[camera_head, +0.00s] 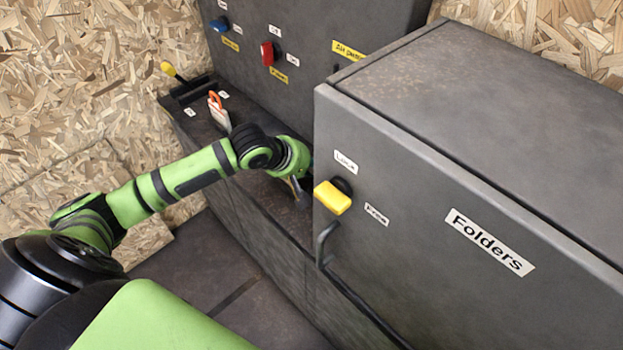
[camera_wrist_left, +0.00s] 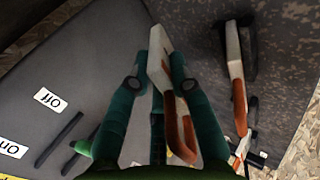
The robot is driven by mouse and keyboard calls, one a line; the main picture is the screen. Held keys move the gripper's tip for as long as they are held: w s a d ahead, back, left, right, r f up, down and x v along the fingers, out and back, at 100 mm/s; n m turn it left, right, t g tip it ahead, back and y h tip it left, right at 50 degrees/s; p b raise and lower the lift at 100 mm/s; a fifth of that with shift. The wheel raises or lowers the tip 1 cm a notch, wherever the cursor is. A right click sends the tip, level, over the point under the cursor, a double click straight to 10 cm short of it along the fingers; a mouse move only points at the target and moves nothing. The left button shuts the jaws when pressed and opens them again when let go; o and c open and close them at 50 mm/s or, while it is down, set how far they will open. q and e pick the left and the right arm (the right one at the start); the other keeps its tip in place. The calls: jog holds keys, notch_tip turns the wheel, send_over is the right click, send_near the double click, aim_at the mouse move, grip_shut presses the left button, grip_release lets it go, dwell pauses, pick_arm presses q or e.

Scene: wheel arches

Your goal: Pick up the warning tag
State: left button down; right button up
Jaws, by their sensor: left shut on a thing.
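My left gripper (camera_head: 297,190) is low beside the right cabinet in the head view, mostly hidden by my own wrist. In the left wrist view its green fingers (camera_wrist_left: 164,90) are shut on a flat white warning tag with an orange edge (camera_wrist_left: 158,62). An orange loop (camera_wrist_left: 187,150) hangs at its lower end. A similar white and orange piece (camera_wrist_left: 237,75) shows to the right, apart from the fingers. In the head view a white tag with an orange loop (camera_head: 218,113) stands on the dark ledge, behind my arm. My right gripper is not in view.
The grey Folders cabinet (camera_head: 480,150) with a yellow switch (camera_head: 332,198) and a black handle (camera_head: 350,295) stands close right of my gripper. A rear panel has a red switch (camera_head: 267,54) and blue switch (camera_head: 219,24). A yellow-knobbed lever (camera_head: 168,69) is at the ledge's far end.

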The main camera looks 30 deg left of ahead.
pick_arm(q)
jog(key=w+a+b, duration=0.3)
jog(key=a+b, duration=0.1)
jog(key=a, duration=1.3)
jog(key=shift+a+f+b, duration=0.15)
jog(key=shift+a+b, duration=0.2)
jog(key=shift+w, duration=0.1)
